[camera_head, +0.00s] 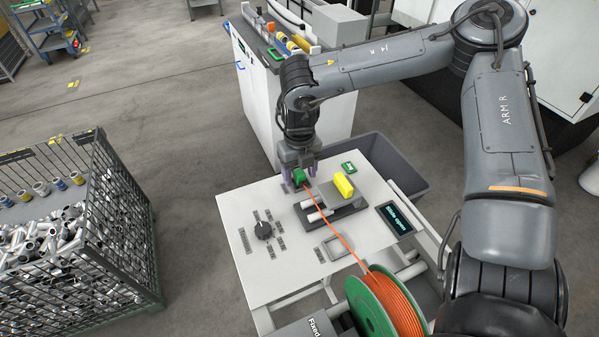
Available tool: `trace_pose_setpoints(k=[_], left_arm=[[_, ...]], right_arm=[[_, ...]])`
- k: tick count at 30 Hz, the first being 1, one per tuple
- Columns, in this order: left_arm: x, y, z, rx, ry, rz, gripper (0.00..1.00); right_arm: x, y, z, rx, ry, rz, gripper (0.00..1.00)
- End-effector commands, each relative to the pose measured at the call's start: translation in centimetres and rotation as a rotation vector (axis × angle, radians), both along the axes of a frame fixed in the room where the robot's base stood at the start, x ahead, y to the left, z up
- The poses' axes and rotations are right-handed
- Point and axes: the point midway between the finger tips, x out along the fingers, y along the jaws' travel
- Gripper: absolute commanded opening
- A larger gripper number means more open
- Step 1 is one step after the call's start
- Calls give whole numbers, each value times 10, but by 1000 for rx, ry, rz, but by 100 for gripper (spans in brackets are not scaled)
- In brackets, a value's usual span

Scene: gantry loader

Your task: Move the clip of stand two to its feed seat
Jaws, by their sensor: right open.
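My right gripper (299,179) points down at the back left of the white stand (262,212). Its purple fingers are open around or beside a small green block (300,174), which may be the clip; contact is too small to tell. An orange cable (341,236) runs from near this block to the orange reel with green flanges (374,312). A grey fixture with rods (333,208) on the stand carries a yellow block (343,185). I cannot tell which spot is the feed seat. My left gripper is not in view.
A dark display (397,219) and a black knob (264,230) are on the stand. Another green piece (349,168) lies at its back edge. A grey bin (400,168) stands behind. A wire cage of metal parts (75,235) is at left, with free floor between.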

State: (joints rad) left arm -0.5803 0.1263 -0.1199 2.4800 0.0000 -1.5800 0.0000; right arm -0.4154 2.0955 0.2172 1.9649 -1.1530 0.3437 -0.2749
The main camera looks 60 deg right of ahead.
Motion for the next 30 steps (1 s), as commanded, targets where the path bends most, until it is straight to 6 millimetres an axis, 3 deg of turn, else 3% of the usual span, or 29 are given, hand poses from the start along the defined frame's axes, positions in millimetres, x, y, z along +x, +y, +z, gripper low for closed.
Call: trace_pose_setpoints(k=[18, 30], left_arm=[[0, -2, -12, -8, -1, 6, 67], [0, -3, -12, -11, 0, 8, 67]], right_arm=[[1, -1, 90, -3, -3, -1, 61], [0, 0, 105, -1, -1, 0, 61]])
